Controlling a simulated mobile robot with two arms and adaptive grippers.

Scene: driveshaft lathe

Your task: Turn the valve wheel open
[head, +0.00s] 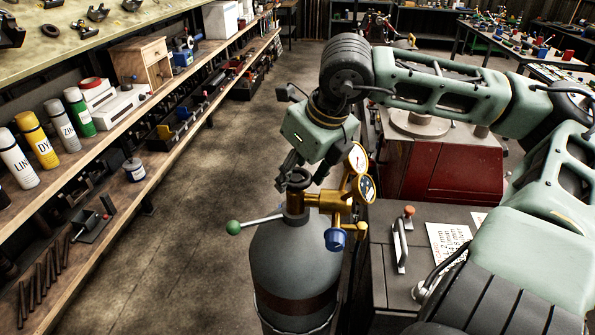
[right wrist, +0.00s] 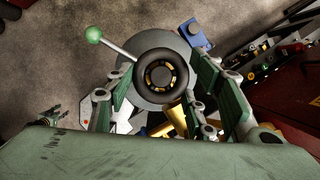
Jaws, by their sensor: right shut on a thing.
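The valve wheel (head: 297,176) is a dark ring on top of a grey gas cylinder (head: 290,262). In the right wrist view the wheel (right wrist: 162,62) sits between the green fingers of my right gripper (right wrist: 160,85). In the head view the right gripper (head: 299,172) reaches down onto the wheel from above and is shut on it. The fingers partly hide the wheel in the head view. A pale lever with a green ball end (head: 233,227) sticks out to the left below the wheel. My left gripper does not show clearly.
A brass regulator (head: 335,203) with two gauges (head: 358,157) and a blue knob (head: 335,239) stands just right of the wheel. A grey cabinet (head: 425,290) and a red cabinet (head: 435,170) are further right. Shelves with spray cans (head: 38,140) line the left; the floor between is clear.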

